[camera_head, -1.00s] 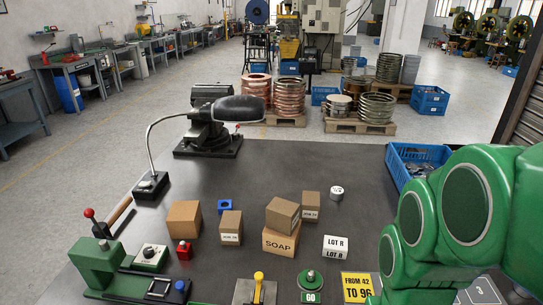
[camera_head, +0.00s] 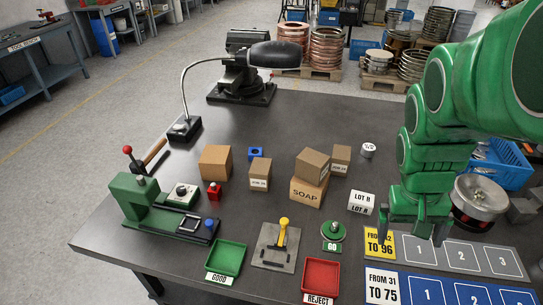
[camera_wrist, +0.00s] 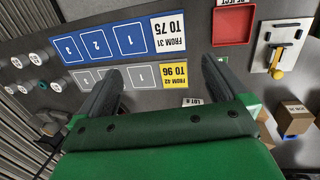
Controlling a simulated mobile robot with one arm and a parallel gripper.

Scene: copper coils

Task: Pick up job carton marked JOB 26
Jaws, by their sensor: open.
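Two small brown cartons with white labels stand upright on the dark table: one in the middle (camera_head: 259,174), one (camera_head: 341,160) behind and right of the SOAP box (camera_head: 305,192). A plain-sided carton (camera_head: 312,166) sits tilted in angle on the SOAP box. A larger brown carton (camera_head: 215,162) stands at the left. The labels are too small to read, so I cannot tell which is JOB 26. My gripper (camera_head: 412,235) is open and empty above the numbered mats at the right, apart from all cartons. Its spread fingers also show in the wrist view (camera_wrist: 162,68).
A white LOT R block (camera_head: 361,203) lies between the cartons and my gripper. A green press (camera_head: 140,198), GOOD tray (camera_head: 226,258), REJECT tray (camera_head: 321,276) and yellow-handled fixture (camera_head: 277,246) line the front. A vise with lamp (camera_head: 243,75) stands behind.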

